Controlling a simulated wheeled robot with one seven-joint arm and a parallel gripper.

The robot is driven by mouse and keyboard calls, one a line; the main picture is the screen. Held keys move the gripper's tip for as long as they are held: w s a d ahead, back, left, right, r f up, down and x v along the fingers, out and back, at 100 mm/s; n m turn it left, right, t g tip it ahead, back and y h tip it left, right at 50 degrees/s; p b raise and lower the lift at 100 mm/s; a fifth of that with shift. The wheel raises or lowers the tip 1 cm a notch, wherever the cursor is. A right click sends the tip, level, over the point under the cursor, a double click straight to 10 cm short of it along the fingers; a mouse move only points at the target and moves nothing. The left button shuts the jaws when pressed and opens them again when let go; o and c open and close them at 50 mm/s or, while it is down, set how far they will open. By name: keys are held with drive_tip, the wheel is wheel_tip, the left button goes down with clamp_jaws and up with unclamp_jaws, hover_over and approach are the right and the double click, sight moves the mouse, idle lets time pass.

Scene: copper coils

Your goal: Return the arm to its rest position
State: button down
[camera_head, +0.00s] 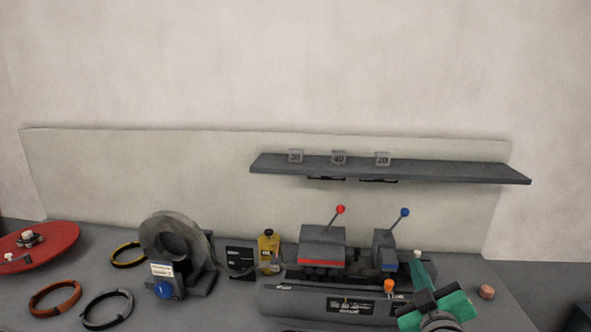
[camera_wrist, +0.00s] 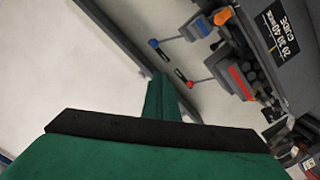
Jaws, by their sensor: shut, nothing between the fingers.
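My gripper (camera_head: 420,270) is at the lower right of the head view, with green and black parts. Its fingers point up and away from me, in front of the right end of the grey machine (camera_head: 298,297). In the wrist view the green fingers (camera_wrist: 158,96) are together with nothing held between them. The machine has a red-knobbed lever and a blue-knobbed lever, which also show in the wrist view. The rest of my arm is mostly out of the picture.
A grey shelf (camera_head: 400,170) with numbered blocks hangs on the wall. On the bench (camera_head: 225,310) are a red disc (camera_head: 45,250), several coils, a round grey device (camera_head: 155,225), a yellow bottle (camera_head: 268,245) and a small pinkish cylinder (camera_head: 487,291) right of my gripper.

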drive_tip(key=s+a+f+m, duration=0.2)
drive_tip(key=s+a+f, duration=0.3)
drive_tip(key=f, duration=0.4)
drive_tip(key=s+a+f+m+g, duration=0.1)
drive_tip(key=s+a+f, duration=0.35)
drive_tip(key=f, duration=0.55)
drive_tip(key=s+a+f+m, duration=0.2)
drive_tip(key=s+a+f, duration=0.3)
drive_tip(key=f, duration=0.4)
drive_tip(key=s+a+f+y, duration=0.1)
drive_tip(key=s+a, duration=0.3)
drive_tip(key=s, duration=0.5)
drive_tip(key=s+a+f+y, duration=0.1)
drive_tip(key=s+a, duration=0.3)
drive_tip(key=s, duration=0.6)
drive_tip(key=s+a+f+m, duration=0.1)
drive_tip(key=s+a, duration=0.3)
drive_tip(key=s, duration=0.5)
drive_tip(key=shift+s+a+f+g+y, duration=0.15)
drive_tip(key=shift+a+f+g+y, duration=0.05)
drive_tip(key=shift+a+g+y, duration=0.2)
